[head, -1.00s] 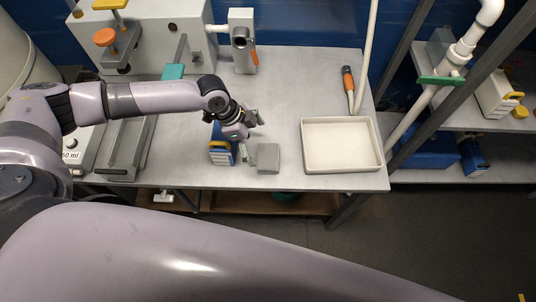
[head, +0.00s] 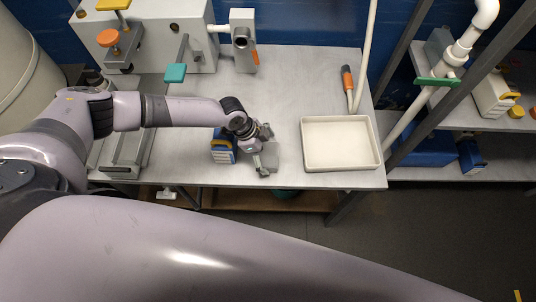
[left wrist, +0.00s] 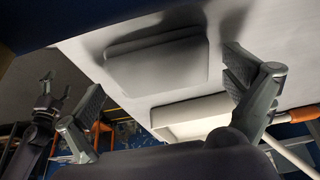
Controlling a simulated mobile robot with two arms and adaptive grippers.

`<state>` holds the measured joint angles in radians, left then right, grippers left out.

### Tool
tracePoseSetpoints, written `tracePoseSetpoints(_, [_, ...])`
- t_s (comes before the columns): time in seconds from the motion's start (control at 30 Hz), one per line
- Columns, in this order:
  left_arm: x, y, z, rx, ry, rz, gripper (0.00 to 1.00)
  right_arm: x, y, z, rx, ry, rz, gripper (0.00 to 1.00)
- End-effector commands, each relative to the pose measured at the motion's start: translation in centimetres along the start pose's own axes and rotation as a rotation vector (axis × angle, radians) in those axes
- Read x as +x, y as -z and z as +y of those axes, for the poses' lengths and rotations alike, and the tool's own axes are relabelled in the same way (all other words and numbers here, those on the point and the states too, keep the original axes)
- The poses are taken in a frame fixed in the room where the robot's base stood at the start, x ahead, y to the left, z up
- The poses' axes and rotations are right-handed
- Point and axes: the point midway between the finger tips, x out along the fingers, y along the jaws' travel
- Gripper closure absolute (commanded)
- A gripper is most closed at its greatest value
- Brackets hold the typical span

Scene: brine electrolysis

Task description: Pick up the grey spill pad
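The grey spill pad (head: 274,155) lies flat near the front edge of the metal bench in the head view, partly covered by my left gripper (head: 263,153). In the left wrist view the pad (left wrist: 157,62) shows as a grey rounded block between and beyond the fingers. My left gripper (left wrist: 164,72) is open, its two fingers wide apart with nothing between them. A dark gripper that looks like my right one (left wrist: 57,88) shows at the left of the wrist view, its fingers apart and empty.
A blue box with a yellow handle (head: 223,148) stands just left of my left gripper. A cream tray (head: 375,150) sits to the right, with an orange-handled tool (head: 348,80) behind it. The bench (head: 210,178) is bare between the pad and the tray.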

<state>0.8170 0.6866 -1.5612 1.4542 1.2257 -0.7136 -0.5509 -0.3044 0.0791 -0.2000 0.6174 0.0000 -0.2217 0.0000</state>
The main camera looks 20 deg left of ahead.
Motion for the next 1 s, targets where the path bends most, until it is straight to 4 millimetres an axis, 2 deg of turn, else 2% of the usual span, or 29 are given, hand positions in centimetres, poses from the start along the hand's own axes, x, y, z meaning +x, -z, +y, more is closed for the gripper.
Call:
tracePoseSetpoints(0.2, [-0.04, 0.01, -0.01, 0.0, 0.0, 0.0, 0.16, 0.01, 0.66, 0.11, 0.0, -0.001, 0.011, 0.23])
tracePoseSetpoints(0.63, [-0.06, 0.01, -0.02, 0.0, 0.0, 0.0, 0.45, 0.01, 0.68, 0.13, 0.0, -0.002, 0.011, 0.23])
tracePoseSetpoints(1.0, [-0.56, 0.25, -0.05, 0.001, 0.0, 0.001, 0.45, 0.06, 0.63, 0.13, 0.0, -0.002, 0.01, 0.23])
